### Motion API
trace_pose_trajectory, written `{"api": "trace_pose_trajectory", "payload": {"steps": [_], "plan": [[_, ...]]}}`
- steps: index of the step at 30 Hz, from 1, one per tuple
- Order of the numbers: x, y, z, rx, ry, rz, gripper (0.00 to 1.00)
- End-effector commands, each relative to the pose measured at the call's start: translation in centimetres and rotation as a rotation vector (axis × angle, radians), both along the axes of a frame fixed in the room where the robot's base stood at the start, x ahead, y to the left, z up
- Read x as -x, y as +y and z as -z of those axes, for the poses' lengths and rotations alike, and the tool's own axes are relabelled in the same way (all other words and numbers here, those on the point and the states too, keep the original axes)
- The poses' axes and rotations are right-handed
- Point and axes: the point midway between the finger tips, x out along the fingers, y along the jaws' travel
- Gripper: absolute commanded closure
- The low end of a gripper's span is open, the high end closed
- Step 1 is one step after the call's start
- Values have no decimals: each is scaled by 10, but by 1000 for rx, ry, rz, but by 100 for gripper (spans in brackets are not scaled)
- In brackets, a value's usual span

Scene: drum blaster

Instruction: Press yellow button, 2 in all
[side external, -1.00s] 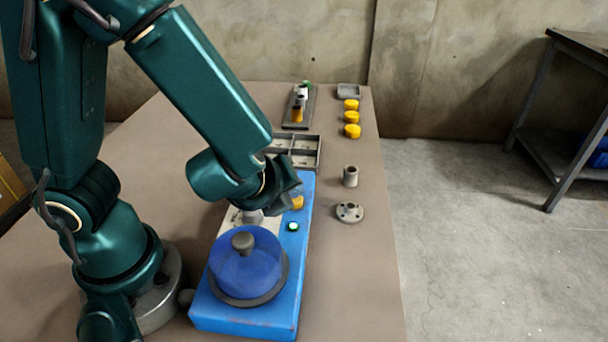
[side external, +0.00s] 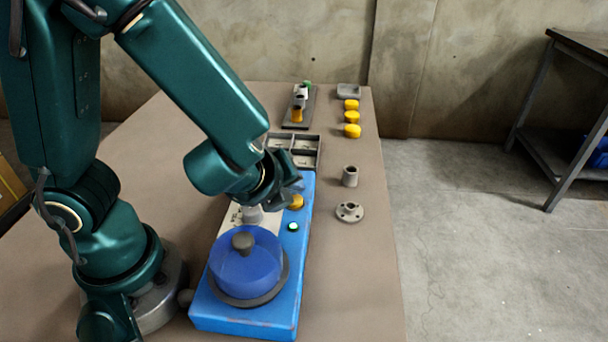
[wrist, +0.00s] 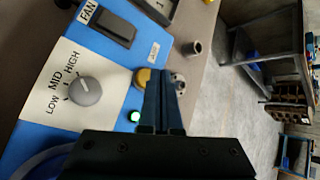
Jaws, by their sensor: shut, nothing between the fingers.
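The yellow button (side external: 296,202) sits on the right side of the blue machine (side external: 301,258), beyond the green lamp. It also shows in the wrist view (wrist: 140,78), partly hidden behind the fingers. My gripper (side external: 297,186) is shut and empty, with its fingertips close over the button. In the wrist view the closed fingers (wrist: 160,75) overlap the button's right side. I cannot tell whether they touch it. The green lamp (side external: 293,226) is lit and also shows in the wrist view (wrist: 135,116).
The machine carries a blue domed drum cover (side external: 262,270), a grey dial (wrist: 85,91) marked LOW, MID, HIGH and a black FAN switch (wrist: 107,27). A flange (side external: 349,212), a grey cylinder (side external: 350,176) and several yellow pieces (side external: 352,131) stand to the right. The table's front right is clear.

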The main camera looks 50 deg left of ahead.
Motion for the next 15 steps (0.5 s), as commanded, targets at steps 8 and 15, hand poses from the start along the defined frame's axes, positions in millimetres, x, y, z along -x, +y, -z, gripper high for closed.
{"api": "trace_pose_trajectory", "payload": {"steps": [8,15], "plan": [[0,0,-4,-1,0,1,100],[0,0,-8,1,-3,-1,100]]}}
